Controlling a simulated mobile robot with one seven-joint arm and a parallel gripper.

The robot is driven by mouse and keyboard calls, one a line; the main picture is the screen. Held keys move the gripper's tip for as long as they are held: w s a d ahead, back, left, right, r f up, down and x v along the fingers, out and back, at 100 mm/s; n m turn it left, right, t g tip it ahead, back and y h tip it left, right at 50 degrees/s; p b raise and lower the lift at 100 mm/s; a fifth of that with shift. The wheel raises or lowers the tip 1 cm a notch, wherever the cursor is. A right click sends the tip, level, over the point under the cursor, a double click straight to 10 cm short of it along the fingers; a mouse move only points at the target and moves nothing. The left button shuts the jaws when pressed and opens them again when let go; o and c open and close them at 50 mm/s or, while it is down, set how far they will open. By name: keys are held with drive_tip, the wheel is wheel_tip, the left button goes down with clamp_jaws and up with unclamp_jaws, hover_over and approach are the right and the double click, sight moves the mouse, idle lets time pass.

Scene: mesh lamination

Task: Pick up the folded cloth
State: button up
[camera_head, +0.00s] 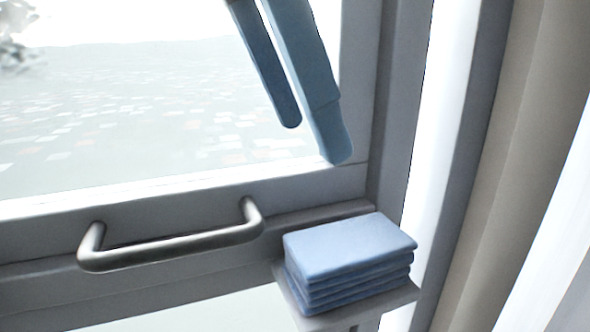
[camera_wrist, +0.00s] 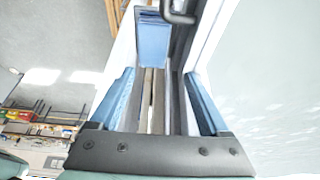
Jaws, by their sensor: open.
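The folded cloth (camera_head: 348,248) is a neat blue stack of several layers. It lies flat on a small grey shelf (camera_head: 402,297) at the lower right of the head view. In the wrist view the cloth (camera_wrist: 154,45) shows at the top, beyond my fingertips and roughly between them. My gripper (camera_head: 316,143) has two blue fingers that reach down from the top of the head view. They are apart, empty, and appear above the cloth, not touching it. In the wrist view my gripper (camera_wrist: 160,74) is wide open with nothing between the fingers.
A grey bar handle (camera_head: 180,248) sticks out from the window frame (camera_head: 300,192), left of the cloth. A beige curtain (camera_head: 505,150) hangs at the right. The space between my fingers and the cloth's top looks clear.

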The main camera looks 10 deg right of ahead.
sight(345, 239)
drive_tip(key=shift+s+d+f, duration=0.2)
drive_tip(key=shift+s+f, duration=0.25)
drive_tip(key=shift+f, duration=0.15)
drive_tip(key=shift+s+d+f, duration=0.2)
drive_tip(key=shift+s+f, duration=0.2)
drive_tip(key=shift+f, duration=0.2)
drive_tip(key=x, duration=0.4)
drive_tip(key=shift+w+d+f, duration=0.1)
drive_tip(key=shift+w, duration=0.35)
drive_tip(key=shift+s+d+f, duration=0.1)
drive_tip(key=shift+s+f, duration=0.1)
drive_tip(key=shift+f, duration=0.25)
drive_tip(key=x, duration=0.3)
drive_tip(key=shift+f, duration=0.2)
drive_tip(key=shift+w+d+f, duration=0.1)
drive_tip(key=shift+d+f, duration=0.1)
drive_tip(key=shift+f, duration=0.25)
drive_tip(key=shift+f, duration=0.25)
